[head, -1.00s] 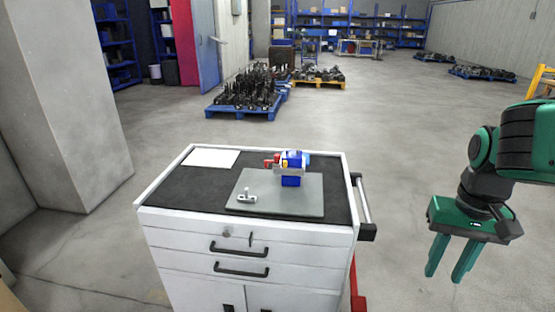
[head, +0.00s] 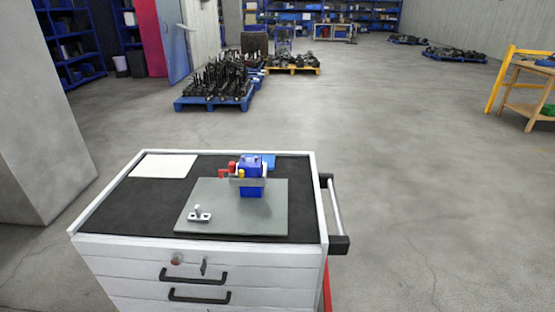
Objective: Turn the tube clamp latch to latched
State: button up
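A blue block-shaped device (head: 251,189) with a metal band around it stands upright on a grey plate (head: 270,222) on top of a white tool cabinet. A red handle (head: 227,169) and a small yellow part (head: 241,174) stick out on its left side. It looks like the tube clamp, but I cannot tell which part is the latch or how it is set. A small silver bracket (head: 200,215) with an upright pin stands on the plate at the front left. My gripper is out of view now.
The cabinet's dark top (head: 140,212) has a white sheet (head: 164,166) at the back left. A side handle (head: 336,210) juts out on the right. The floor right of the cabinet is clear. Pallets of dark parts (head: 215,90) and a wooden bench (head: 525,88) stand farther off.

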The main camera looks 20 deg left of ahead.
aim_at(231, 165)
jog(key=z, duration=0.7)
jog(key=k, duration=1.6)
jog(key=u, duration=1.65)
jog(key=i, duration=1.3)
jog(key=u, duration=0.05)
